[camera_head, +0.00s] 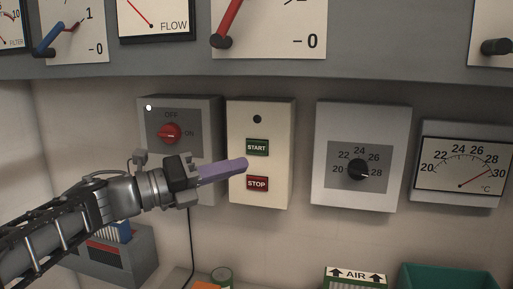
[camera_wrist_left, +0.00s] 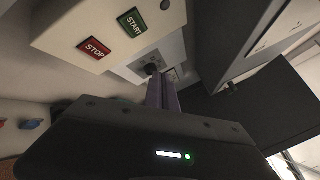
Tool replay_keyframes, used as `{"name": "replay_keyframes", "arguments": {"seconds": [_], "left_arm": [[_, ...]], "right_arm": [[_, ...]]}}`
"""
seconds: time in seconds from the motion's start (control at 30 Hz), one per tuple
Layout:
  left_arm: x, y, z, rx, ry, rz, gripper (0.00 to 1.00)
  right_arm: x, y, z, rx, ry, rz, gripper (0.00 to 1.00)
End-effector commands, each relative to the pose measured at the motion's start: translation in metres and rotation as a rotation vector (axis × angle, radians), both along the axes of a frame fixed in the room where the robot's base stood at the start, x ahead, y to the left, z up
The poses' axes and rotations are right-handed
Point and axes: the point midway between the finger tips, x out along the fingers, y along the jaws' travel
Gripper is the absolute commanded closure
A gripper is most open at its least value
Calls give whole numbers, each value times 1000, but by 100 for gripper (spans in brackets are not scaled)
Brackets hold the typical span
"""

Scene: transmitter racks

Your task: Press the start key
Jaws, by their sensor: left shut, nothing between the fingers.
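The green START key (camera_head: 257,147) sits above the red STOP key (camera_head: 257,184) on a cream control box (camera_head: 275,130) on the wall. In the left wrist view the START key (camera_wrist_left: 131,22) and the STOP key (camera_wrist_left: 95,48) show at the upper left. My left gripper (camera_head: 243,164) comes in from the left, its purple fingers shut with nothing between them. In the head view its tips overlap the left part of the box, between the heights of the two keys. Both keys are uncovered. Whether the tips touch the box, I cannot tell. My right gripper is not in view.
Left of the cream box is a grey switch box with a red OFF/ON knob (camera_head: 170,133). Right of it are a dial box (camera_head: 400,125) with a black knob and a temperature gauge (camera_head: 463,165). An AIR box (camera_head: 356,276) and a green bin (camera_head: 450,277) stand below.

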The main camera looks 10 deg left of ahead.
Motion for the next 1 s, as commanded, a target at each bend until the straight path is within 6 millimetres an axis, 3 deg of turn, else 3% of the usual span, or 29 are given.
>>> {"name": "replay_keyframes", "arguments": {"seconds": [0.63, 1.0], "left_arm": [[72, -5, 2, -2, 2, 0, 100], [85, -6, 0, -1, 0, 1, 100]], "right_arm": [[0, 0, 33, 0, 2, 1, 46], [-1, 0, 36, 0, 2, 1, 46]]}}
